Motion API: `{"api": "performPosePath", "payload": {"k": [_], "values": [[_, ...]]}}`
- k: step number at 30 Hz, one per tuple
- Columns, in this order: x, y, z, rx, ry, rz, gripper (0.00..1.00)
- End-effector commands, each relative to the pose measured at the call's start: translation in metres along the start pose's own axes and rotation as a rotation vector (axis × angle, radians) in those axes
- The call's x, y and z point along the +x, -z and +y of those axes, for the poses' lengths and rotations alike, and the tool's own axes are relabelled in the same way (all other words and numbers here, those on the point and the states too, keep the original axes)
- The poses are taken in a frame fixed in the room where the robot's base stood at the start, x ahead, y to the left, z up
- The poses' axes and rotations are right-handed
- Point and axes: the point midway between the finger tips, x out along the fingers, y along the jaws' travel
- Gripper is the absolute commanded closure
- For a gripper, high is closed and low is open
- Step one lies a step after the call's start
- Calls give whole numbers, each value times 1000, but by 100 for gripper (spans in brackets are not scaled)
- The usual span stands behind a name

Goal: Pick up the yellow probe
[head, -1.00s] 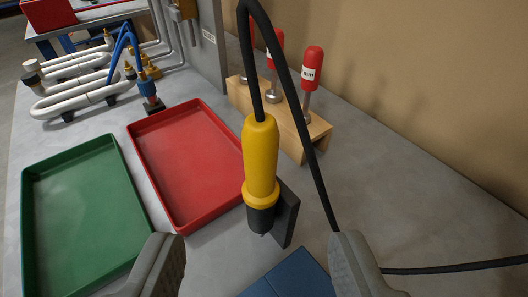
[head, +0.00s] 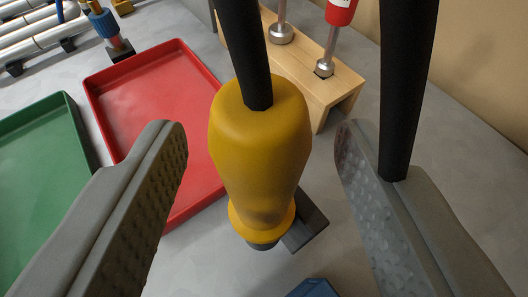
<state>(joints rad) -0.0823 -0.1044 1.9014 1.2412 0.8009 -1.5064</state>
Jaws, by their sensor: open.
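The yellow probe (head: 258,150) stands upright in the middle of the head view, its black cable (head: 243,45) rising from its top. Its lower end sits at a dark holder (head: 308,222), mostly hidden behind the probe. My gripper (head: 258,148) is open, with one grey finger to the left of the probe and one to the right. Gaps show between both fingers and the probe. The black cable also passes down at the right, in front of the right finger.
A red tray (head: 140,68) lies behind and left of the probe, and a green tray (head: 62,98) further left. A wooden rack (head: 330,92) with red-handled tools stands behind to the right. Pipes (head: 30,40) are at the far left. A blue object (head: 314,288) shows at the bottom edge.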

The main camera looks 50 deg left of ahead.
Motion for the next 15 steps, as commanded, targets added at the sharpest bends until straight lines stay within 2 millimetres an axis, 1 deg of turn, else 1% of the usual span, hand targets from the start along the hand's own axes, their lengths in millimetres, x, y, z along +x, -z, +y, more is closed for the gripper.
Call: {"api": "performPosePath", "payload": {"k": [1, 4, 10, 11, 15], "values": [[8, 0, 0, 0, 2, -1, 49], [15, 0, 0, -1, 0, 0, 49], [16, 0, 0, -2, -1, 0, 49], [16, 0, 0, -1, -1, 0, 51], [16, 0, 0, -1, 0, 0, 79]]}}
